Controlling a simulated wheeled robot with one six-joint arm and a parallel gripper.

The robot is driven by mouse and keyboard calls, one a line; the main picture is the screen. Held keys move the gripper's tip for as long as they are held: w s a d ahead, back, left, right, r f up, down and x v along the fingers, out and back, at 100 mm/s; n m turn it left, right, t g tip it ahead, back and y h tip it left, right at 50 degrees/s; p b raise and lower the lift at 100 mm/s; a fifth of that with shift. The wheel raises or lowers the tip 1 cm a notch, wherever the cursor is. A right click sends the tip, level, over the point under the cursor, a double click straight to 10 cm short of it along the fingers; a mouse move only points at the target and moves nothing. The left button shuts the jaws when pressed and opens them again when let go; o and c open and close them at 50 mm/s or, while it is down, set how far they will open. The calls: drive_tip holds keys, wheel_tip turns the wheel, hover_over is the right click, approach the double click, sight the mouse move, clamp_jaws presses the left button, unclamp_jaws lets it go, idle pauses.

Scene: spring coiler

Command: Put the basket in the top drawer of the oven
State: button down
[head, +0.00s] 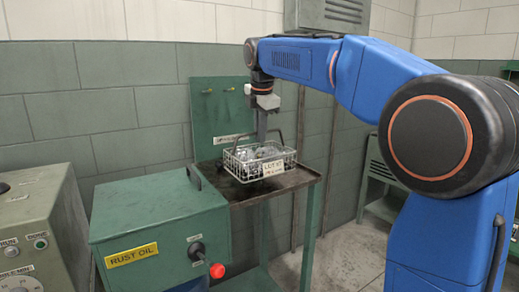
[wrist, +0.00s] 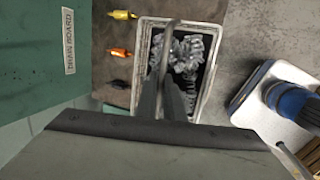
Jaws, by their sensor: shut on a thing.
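The white wire basket (head: 233,165) with a dark handle and a yellowish tag holds several shiny metal coils. In the head view it is at the dark table top (head: 303,179), below my gripper (head: 262,138). My gripper points down and is shut on the basket's handle. In the wrist view my gripper (wrist: 172,95) covers the middle of the basket (wrist: 141,62), with coils showing on both sides. I cannot tell whether the basket touches the table. I cannot make out the oven or its top drawer in either view.
A green rust oil box (head: 160,215) with a red-knobbed lever (head: 216,270) stands in front and left of the table. A green-grey machine with buttons (head: 38,235) is at far left. A green board (head: 217,105) rises behind the basket. Floor is open to the right.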

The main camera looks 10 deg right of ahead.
sight(260, 151)
drive_tip(key=shift+f, duration=2.25)
drive_tip(key=c, duration=1.9)
unclamp_jaws()
drive_tip(key=shift+o, duration=0.2)
drive_tip(key=v, duration=1.2)
drive_tip(key=shift+s, duration=0.15)
